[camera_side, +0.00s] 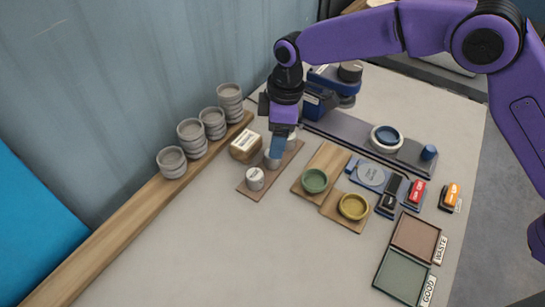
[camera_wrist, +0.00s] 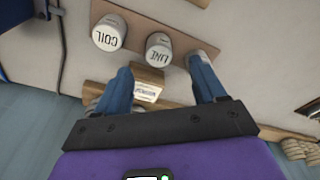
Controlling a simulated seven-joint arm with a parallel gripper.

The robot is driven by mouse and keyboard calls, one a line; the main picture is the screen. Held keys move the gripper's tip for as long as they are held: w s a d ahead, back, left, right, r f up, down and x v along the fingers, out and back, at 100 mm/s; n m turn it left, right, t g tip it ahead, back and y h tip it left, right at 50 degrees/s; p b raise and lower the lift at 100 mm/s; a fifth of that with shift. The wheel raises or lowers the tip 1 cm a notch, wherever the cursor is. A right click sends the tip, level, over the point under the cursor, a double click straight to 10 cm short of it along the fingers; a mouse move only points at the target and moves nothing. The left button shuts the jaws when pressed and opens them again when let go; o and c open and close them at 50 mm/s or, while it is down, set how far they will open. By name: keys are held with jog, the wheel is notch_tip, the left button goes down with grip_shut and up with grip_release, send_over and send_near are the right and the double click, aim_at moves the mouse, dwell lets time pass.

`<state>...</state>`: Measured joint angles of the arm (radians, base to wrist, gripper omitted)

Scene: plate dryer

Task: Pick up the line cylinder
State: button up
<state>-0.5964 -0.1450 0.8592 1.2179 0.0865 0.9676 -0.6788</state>
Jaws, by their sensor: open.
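The line cylinder (camera_wrist: 158,50) is a short white-grey cylinder with "LINE" on its top, in the wrist view. It appears to be the middle one of three on a brown strip, partly hidden by my fingers in the side view (camera_side: 272,162). My gripper (camera_wrist: 163,84) is open, with blue fingers pointing down. In the wrist view the line cylinder shows in the gap between the fingertips; in the side view my gripper (camera_side: 278,147) is over the strip. Nothing is held. I cannot tell whether a finger touches a cylinder.
The "COIL" cylinder (camera_wrist: 109,33) stands beside it; another is partly hidden behind the right finger in the wrist view. A labelled wooden block (camera_side: 245,146) is close by. Stacked grey dishes (camera_side: 190,134) line the wall. Green (camera_side: 314,180) and yellow dishes (camera_side: 353,206) stand right.

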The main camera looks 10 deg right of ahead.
aim_at(270, 163)
jog(key=shift+w+a+f, duration=0.1)
jog(key=shift+a+f, duration=0.05)
jog(key=shift+f, duration=1.15)
jog(key=shift+w+a+f, duration=0.1)
jog(key=shift+a+f, duration=0.05)
jog(key=shift+f, duration=1.1)
jog(key=c, duration=1.2)
